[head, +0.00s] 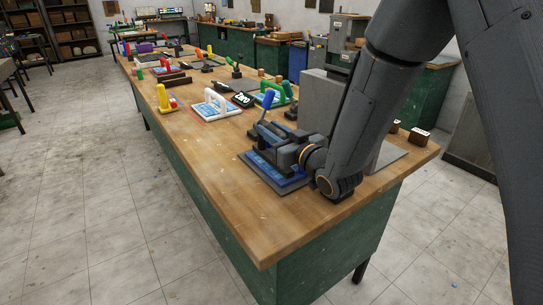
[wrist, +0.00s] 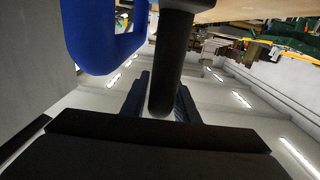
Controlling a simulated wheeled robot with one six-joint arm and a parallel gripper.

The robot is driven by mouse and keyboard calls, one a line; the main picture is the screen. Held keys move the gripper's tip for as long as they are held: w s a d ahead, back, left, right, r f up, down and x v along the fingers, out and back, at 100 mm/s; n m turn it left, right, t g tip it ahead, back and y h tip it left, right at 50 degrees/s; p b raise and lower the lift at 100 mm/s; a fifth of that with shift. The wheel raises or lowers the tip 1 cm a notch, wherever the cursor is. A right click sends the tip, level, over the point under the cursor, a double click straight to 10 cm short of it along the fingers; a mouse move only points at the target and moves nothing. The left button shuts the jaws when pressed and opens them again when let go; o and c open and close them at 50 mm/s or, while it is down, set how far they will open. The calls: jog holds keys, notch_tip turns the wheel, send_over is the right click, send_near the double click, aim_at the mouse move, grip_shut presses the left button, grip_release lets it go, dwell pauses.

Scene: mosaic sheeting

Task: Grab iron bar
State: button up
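My gripper (head: 285,150) is low over a blue-tiled sheet (head: 258,170) near the front right of the wooden workbench. In the wrist view a black round bar (wrist: 170,60) comes down from the top, its rounded end between the fingers of my gripper (wrist: 162,100). This may be the iron bar; its material is not clear. I cannot tell whether the fingers press on it. A blue looped handle (wrist: 92,40) is close beside it on the left. A blue upright handle (head: 268,106) shows just behind my gripper in the head view, where my arm hides part of the sheet.
The workbench (head: 215,185) has clear wood in front and to the left. A grey block (head: 318,98) stands behind my gripper.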

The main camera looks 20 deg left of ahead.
grip_shut()
jog(key=shift+r, duration=0.15)
